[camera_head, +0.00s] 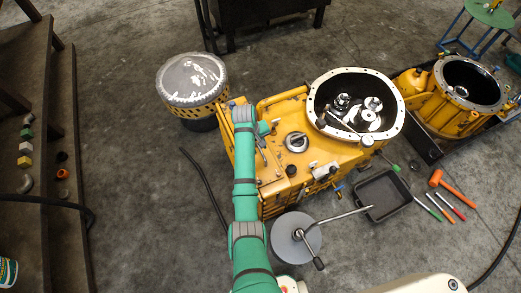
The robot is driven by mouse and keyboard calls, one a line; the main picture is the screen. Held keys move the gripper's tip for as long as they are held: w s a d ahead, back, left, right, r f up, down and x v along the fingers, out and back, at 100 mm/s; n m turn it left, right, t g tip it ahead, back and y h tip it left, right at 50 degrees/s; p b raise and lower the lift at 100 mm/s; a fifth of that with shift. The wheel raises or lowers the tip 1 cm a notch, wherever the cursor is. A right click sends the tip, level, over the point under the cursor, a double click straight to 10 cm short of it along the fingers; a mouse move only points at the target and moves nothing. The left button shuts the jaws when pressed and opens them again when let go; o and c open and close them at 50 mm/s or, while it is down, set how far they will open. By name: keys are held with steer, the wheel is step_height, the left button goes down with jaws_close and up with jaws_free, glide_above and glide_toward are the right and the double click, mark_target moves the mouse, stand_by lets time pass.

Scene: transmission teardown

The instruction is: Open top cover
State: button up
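A yellow transmission housing (283,107) stands on the floor in the middle. Its round pale flange (398,95) is open at the top, and shiny metal gears (368,113) show inside. I cannot tell for sure which part is the top cover. A round grey-topped drum (190,77) with a perforated yellow rim stands apart to the left of the housing. My green arm reaches over the housing's left side, and its end (262,129) is close above the levers there. The fingers are too small and partly hidden, so their opening and any contact do not show.
A grey disc with a crank handle (290,240) stands in front of the housing. A dark tray (383,195) and an orange mallet (452,187) with hand tools lie to the right. A second yellow housing (437,108) is at the right. A dark shelf (45,130) runs along the left.

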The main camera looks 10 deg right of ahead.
mark_target(261, 152)
steer(key=shift+w+d+f, duration=0.1)
steer(key=shift+d+f, duration=0.1)
steer(key=shift+f, duration=0.8)
steer(key=shift+w+d+f, duration=0.1)
steer(key=shift+d+f, duration=0.1)
steer(key=shift+f, duration=0.8)
jaws_close()
